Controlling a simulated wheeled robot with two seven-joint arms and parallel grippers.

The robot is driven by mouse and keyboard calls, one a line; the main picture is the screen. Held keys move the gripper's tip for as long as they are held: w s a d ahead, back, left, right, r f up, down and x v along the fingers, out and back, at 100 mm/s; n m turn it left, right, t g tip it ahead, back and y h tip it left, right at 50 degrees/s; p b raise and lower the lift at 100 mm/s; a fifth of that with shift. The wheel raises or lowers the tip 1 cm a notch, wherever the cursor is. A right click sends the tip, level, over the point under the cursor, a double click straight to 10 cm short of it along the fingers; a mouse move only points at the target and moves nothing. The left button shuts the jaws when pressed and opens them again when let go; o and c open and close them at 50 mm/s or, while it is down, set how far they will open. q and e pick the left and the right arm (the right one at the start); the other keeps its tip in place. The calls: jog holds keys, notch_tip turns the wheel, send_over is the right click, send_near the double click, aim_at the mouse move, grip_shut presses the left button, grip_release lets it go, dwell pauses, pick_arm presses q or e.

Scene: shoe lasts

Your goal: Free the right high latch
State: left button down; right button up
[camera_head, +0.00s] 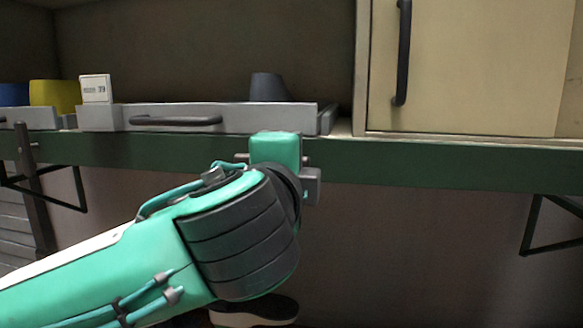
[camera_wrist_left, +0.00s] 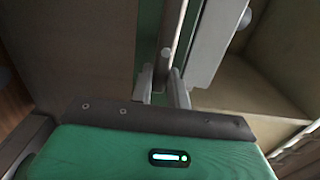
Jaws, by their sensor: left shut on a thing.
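My left gripper (camera_wrist_left: 162,88) comes in from the left and is at the green shelf edge, just below the right end of the grey drawer (camera_head: 240,113). In the left wrist view its two narrow fingers are shut on a grey metal bar, which looks like the latch (camera_wrist_left: 166,56). In the head view the gripper body (camera_head: 275,150) hides most of this latch and the fingers. Whether the latch is turned or free cannot be told. My right gripper is not in view.
A dark grey cup-like object (camera_head: 267,87) and a white label block marked 39 (camera_head: 96,88) are at the drawer. A yellow object (camera_head: 55,94) stands at the left. A beige cabinet door (camera_head: 470,65) is at the right. A dark bracket (camera_head: 60,185) hangs below the green edge (camera_head: 430,165).

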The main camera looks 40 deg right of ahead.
pick_arm(q)
jog(key=shift+f, duration=0.1)
dwell(0.3)
jog(key=c, duration=1.3)
grip_release()
jog(key=shift+c, duration=0.2)
jog(key=b+v, duration=0.5)
jog(key=v, duration=0.8)
jog(key=shift+s+a+b, duration=0.25)
jog(key=shift+s+b, duration=0.05)
jog(key=shift+b, duration=0.05)
jog(key=shift+w, duration=0.1)
